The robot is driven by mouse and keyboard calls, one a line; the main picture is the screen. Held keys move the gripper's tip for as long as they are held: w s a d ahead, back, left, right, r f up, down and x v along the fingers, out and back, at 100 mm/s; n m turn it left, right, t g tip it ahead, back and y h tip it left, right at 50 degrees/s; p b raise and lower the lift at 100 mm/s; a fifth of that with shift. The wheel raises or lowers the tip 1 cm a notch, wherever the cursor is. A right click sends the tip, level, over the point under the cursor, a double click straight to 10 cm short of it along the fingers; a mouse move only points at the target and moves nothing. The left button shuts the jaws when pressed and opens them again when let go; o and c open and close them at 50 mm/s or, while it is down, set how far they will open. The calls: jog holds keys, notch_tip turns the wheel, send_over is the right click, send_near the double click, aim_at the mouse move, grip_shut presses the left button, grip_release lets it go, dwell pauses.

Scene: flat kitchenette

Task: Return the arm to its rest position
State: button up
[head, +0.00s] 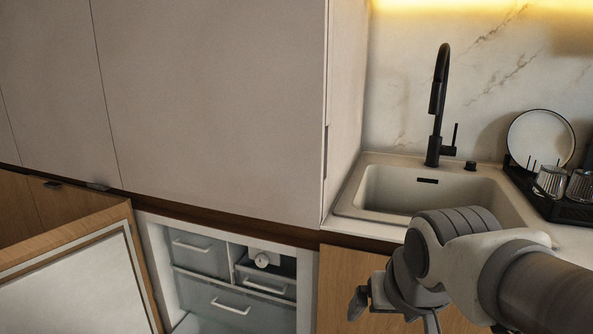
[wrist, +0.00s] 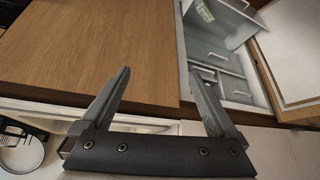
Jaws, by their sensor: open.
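My arm (head: 470,265) reaches in from the lower right of the head view, bent in front of the wooden cabinet front below the sink. My gripper (head: 395,312) is low in that view and partly cut off by the lower edge. In the wrist view my gripper (wrist: 160,88) shows two grey fingers spread wide apart. Nothing is between them. Past the fingers lies the plain wooden cabinet front (wrist: 100,45).
An open fridge compartment (head: 309,290) with clear drawers (head: 235,305) is left of my gripper. Its door (head: 75,285) stands open at lower left. The sink (head: 380,190) with a black faucet (head: 437,110) and a dish rack (head: 560,207) are on the counter.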

jog(key=s, duration=0.7)
notch_tip(320, 180, up, 23)
jog(key=p, duration=2.4)
jog(key=shift+d+n+g, duration=0.2)
jog(key=shift+n+g, duration=0.1)
